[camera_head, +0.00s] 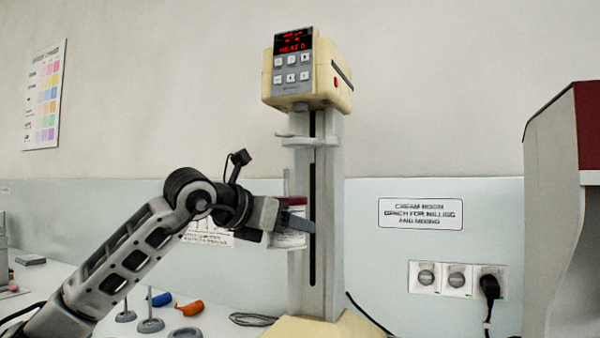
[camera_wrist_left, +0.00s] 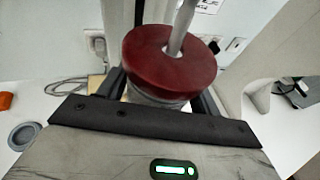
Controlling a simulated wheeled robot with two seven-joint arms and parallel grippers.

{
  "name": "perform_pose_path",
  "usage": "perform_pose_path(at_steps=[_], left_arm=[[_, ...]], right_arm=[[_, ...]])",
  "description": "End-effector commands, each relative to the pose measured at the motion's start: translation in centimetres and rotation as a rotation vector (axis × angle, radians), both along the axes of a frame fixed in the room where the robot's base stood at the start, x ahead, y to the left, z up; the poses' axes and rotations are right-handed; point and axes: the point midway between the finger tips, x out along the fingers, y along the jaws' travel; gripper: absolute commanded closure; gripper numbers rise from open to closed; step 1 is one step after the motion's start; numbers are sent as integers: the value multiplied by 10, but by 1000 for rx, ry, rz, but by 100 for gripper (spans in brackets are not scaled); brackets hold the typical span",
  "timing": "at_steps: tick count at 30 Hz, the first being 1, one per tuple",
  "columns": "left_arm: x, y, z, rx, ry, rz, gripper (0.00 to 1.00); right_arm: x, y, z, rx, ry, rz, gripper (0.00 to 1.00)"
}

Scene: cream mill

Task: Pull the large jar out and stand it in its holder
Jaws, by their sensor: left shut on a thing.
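The large jar (camera_head: 289,240) is white with a dark red lid (camera_wrist_left: 152,72). It is upright in front of the mill's column (camera_head: 328,190), above the base. My left gripper (camera_head: 298,222) is shut around the jar's body, just below the lid. In the left wrist view a grey shaft (camera_wrist_left: 183,25) reaches from above into the middle of the lid. The gripper hides part of the jar. Round grey stands (camera_head: 150,325) are on the bench at the lower left, with a grey ring (camera_head: 186,333) beside them; I cannot tell which is the jar's holder. My right gripper is not in view.
The mill head (camera_head: 307,75) with a red lit display tops the column, and a pale bracket (camera_head: 308,140) juts out below it. Blue (camera_head: 160,299) and orange (camera_head: 190,308) items lie on the bench. A red-and-grey cabinet (camera_head: 560,190) stands right.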

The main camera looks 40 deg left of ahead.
Motion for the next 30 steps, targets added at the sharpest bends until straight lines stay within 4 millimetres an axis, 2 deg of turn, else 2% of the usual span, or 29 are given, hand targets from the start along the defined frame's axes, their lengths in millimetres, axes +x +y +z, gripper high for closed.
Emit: perform_pose_path(at_steps=[18,30], left_arm=[[-30,-9,0,0,-3,1,63],[-35,-11,1,1,-2,1,63]], right_arm=[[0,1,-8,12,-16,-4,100],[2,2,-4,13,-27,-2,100]])
